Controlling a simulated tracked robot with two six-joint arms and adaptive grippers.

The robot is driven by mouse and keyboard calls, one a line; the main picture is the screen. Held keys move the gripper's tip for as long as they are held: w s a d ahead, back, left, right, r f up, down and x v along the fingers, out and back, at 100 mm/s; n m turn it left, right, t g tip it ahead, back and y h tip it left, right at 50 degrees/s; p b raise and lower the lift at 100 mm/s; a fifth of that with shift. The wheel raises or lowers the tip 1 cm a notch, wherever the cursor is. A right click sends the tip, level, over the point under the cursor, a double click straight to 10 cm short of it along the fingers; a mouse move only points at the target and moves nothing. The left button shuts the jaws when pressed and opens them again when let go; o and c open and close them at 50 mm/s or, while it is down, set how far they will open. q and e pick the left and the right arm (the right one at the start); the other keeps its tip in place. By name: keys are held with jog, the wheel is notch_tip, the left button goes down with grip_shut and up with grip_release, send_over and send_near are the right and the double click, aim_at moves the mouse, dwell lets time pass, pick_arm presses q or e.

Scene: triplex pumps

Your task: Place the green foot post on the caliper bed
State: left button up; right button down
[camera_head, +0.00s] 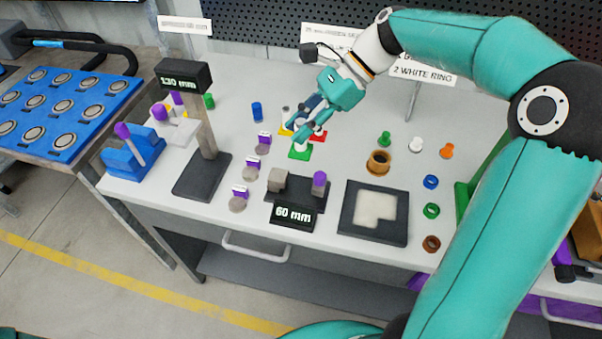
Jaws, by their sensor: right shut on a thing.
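The green foot post (300,152) shows its square green foot at the middle of the table, with its upper part largely hidden by my right gripper (302,133). My right gripper reaches in from the upper right and is shut on this post. I cannot tell whether the foot touches the table. The dark bed with the "60 mm" sign (292,216), which looks like the caliper bed, is nearer the front. It carries a grey block (278,180) and a purple-topped piece (319,181). The gripper is behind this bed, apart from it. My left gripper is out of view.
Red (319,136) and yellow (286,130) feet are close beside the gripper. Purple-tagged discs (250,172) stand left of the bed. A dark tray (374,228) and a brown cup (378,162) are to the right. A tall "130 mm" stand (207,130) is at left.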

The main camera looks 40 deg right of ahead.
notch_tip(320, 180, down, 13)
jog(key=shift+f+b, duration=0.15)
jog(key=shift+b, duration=0.15)
jog(key=c, duration=1)
grip_release()
jog(key=v, duration=1.2)
